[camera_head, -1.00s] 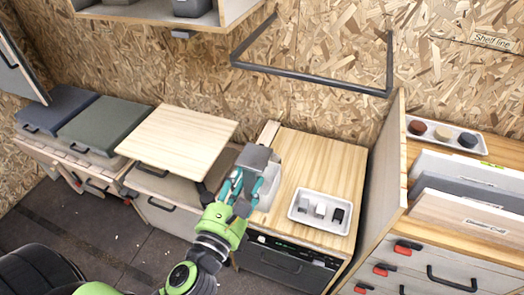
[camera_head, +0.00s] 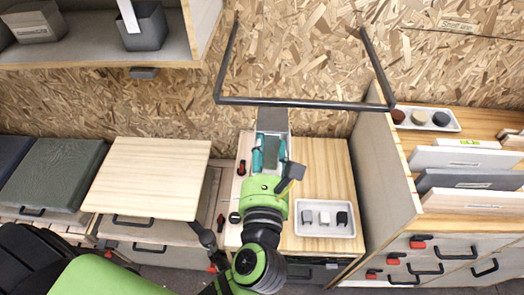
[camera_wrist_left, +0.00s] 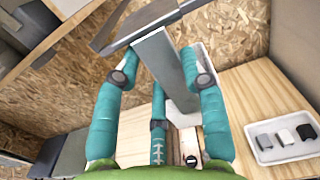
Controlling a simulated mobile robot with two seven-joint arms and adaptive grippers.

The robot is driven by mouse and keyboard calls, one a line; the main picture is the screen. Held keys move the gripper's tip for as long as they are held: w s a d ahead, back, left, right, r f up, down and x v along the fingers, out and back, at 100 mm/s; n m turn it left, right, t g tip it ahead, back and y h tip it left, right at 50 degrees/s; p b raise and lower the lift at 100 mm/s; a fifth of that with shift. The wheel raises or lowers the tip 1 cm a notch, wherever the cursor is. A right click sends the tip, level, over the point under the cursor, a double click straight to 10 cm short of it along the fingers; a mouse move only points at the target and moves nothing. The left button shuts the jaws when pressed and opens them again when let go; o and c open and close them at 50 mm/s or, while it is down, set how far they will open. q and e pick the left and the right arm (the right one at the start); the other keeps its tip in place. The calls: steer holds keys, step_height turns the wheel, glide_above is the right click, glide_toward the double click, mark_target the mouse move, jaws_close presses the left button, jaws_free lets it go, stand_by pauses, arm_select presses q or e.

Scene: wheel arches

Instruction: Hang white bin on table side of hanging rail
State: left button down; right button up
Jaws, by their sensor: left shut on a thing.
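The white bin (camera_head: 273,121) looks grey in shade and is held up in front of the hanging rail (camera_head: 300,104), close to its front bar in the picture. My left gripper (camera_head: 269,152) is shut on the bin from the front, with teal fingers on it. In the left wrist view, a grey wall of the bin (camera_wrist_left: 160,62) stands between the fingers. A dark bar crosses near the bin's top there, and I cannot tell whether they touch. The rail is a dark U-shaped bar fixed to the wall above the table (camera_head: 325,190). My right gripper is out of view.
A white tray (camera_head: 326,231) with several small blocks lies on the table. A wooden side panel (camera_head: 383,150) bounds the table on the right. An overhead shelf (camera_head: 95,55) holds bins at upper left. A raised wooden board (camera_head: 145,180) stands left of the table.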

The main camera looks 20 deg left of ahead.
arm_select(q)
steer(key=shift+w, duration=0.6)
steer(key=shift+w+a, duration=0.15)
steer(key=shift+w, duration=0.25)
steer(key=shift+w+a, duration=0.35)
steer(key=shift+w, duration=0.3)
steer(key=shift+b+x, duration=0.5)
steer(key=shift+x, duration=0.5)
steer(key=shift+b+x, duration=0.5)
steer(key=shift+x, duration=0.9)
steer(key=shift+f+b, duration=0.45)
steer(key=shift+f, duration=0.65)
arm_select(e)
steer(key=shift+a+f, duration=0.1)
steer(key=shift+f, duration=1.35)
